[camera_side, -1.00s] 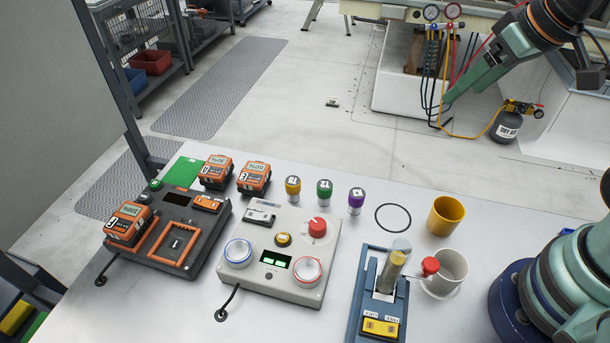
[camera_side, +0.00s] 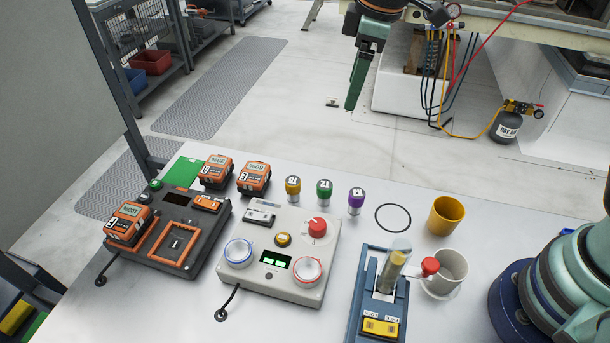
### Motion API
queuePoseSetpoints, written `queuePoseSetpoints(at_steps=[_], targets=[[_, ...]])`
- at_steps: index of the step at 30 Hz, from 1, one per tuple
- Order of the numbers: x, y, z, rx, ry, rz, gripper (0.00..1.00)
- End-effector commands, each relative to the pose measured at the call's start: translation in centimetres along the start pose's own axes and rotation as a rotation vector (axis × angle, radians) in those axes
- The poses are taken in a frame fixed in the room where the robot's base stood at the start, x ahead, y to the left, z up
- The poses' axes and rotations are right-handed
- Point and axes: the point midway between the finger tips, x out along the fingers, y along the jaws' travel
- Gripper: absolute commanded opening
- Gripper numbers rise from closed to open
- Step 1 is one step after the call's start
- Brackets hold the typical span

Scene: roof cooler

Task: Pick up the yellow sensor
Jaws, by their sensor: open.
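The yellow sensor (camera_side: 293,188) is a small upright cylinder with a yellow top and a white label on its silver lower part. It stands on the white table, left of a green sensor (camera_side: 324,192) and a purple sensor (camera_side: 356,200). My gripper (camera_side: 352,106) hangs in the air above and beyond the table's far edge, up and to the right of the yellow sensor in the picture. It is open, empty and well apart from all the sensors. From this side the jaws overlap, so the gap between them is hidden.
A grey console (camera_side: 283,225) with a red knob stands just in front of the sensors. Orange modules (camera_side: 254,178) stand left of the yellow sensor. A black ring (camera_side: 393,204), a yellow cup (camera_side: 445,215), a white cup (camera_side: 446,271) and a blue lever fixture (camera_side: 364,313) are to the right.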

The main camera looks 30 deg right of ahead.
Motion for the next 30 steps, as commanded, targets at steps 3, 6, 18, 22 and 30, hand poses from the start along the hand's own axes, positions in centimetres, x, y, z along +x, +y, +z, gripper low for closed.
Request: queuePoseSetpoints(at_steps=[3, 6, 18, 22, 30], targets=[[3.1, -1.3, -3.1, -0.161, -0.047, -0.044, 0.76], [5.6, -2.6, -5.3, -0.286, -0.077, -0.076, 0.76], [11.5, -6.0, -8.6, -0.541, -0.134, -0.143, 0.76], [13.2, -6.2, -8.3, -0.543, -0.136, -0.146, 0.76], [17.2, -6.6, -7.6, -0.541, -0.134, -0.144, 0.76]])
